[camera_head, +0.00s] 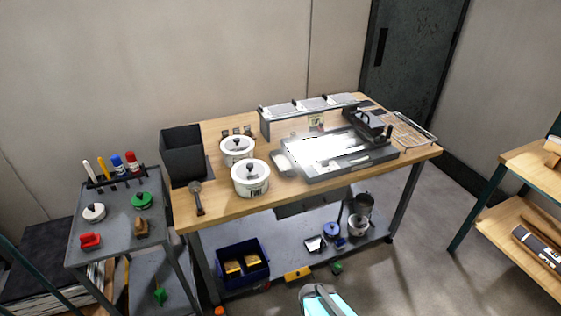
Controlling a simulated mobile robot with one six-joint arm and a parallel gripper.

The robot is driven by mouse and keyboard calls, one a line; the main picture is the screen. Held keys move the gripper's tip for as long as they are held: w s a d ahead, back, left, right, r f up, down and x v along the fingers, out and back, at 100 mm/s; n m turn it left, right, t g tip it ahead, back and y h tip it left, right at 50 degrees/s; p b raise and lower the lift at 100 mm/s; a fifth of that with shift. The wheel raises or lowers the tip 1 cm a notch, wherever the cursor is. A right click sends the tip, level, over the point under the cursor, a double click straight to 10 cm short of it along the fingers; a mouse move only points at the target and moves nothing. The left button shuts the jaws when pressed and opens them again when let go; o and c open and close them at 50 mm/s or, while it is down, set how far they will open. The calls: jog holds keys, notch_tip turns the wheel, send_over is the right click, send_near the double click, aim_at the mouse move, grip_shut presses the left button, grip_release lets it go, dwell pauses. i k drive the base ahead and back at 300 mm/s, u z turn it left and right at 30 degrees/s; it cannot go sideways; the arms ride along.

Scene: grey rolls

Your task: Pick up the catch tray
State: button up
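No part is clearly marked as the catch tray. A flat grey tray-like unit (350,164) with a bright, glaring top lies on the right half of the wooden workbench. A dark grey tray or drawer shape (312,204) shows under the bench's front edge, partly hidden by the top. I cannot tell which of these is the catch tray.
White lidded pots (250,180), a black bin (183,153) and a dark-headed tool (197,197) stand on the bench's left. A wire rack (411,130) is at right. A blue crate (242,264) is on the lower shelf. A grey cart (118,215) stands left; floor at right is clear.

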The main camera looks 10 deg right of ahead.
aim_at(285, 164)
jog(key=i, duration=0.85)
jog(key=z, duration=0.05)
